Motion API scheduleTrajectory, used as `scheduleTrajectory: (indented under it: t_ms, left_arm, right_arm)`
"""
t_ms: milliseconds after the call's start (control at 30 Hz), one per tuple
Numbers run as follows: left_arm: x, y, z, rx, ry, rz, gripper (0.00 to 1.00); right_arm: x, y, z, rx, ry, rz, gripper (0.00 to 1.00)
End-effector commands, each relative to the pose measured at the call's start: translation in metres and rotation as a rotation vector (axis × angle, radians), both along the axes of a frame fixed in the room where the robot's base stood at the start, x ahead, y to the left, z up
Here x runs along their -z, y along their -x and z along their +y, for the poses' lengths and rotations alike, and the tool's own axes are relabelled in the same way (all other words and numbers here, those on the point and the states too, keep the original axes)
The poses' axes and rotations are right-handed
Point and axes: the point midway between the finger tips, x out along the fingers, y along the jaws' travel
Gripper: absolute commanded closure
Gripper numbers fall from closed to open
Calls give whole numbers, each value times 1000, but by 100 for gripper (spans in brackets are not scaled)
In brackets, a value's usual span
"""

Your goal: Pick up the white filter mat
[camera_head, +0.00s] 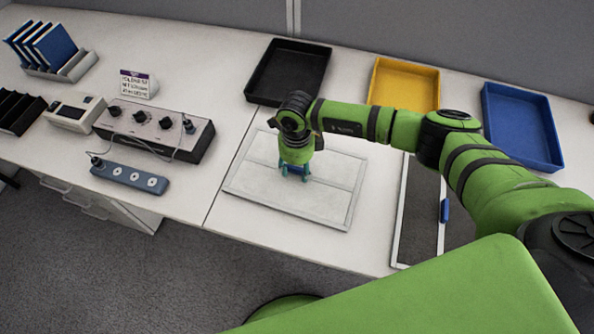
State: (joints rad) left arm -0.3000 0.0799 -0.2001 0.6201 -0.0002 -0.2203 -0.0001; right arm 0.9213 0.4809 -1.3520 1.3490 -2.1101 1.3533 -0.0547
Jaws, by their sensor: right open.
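The white filter mat (284,196) is a flat rectangular panel with a thin grey frame and a bar across its middle. It lies on the white table in the middle of the view. My right gripper (294,176) points down over the mat, near its centre and the bar. Its fingers are open with nothing seen between them. I cannot tell whether the fingertips touch the mat. The wrist and forearm hide part of the mat's far side. My left gripper is not in view.
A black tray (264,86), a yellow tray (400,68) and a blue tray (545,160) stand along the back. A dark framed panel (418,230) lies right of the mat. A control box (190,152) and a power strip (130,179) sit to the left.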

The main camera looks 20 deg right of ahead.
Motion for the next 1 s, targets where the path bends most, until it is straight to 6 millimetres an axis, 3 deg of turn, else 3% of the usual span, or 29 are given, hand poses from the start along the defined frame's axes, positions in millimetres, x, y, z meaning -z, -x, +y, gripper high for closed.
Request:
scheduleTrajectory:
  t_ms: [133,167,267,300,767,1000]
  left_arm:
    - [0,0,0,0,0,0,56]
    - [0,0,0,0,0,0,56]
    - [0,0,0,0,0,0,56]
    - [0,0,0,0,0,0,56]
    - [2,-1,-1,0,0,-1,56]
    - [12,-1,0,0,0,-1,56]
  right_arm:
    - [0,0,0,-1,0,0,51]
    - [0,0,0,-1,0,0,55]
    - [0,0,0,-1,0,0,95]
    - [0,0,0,-1,0,0,100]
    - [-4,0,0,-1,-1,-1,100]
    - [-34,-2,0,-2,-2,-7,100]
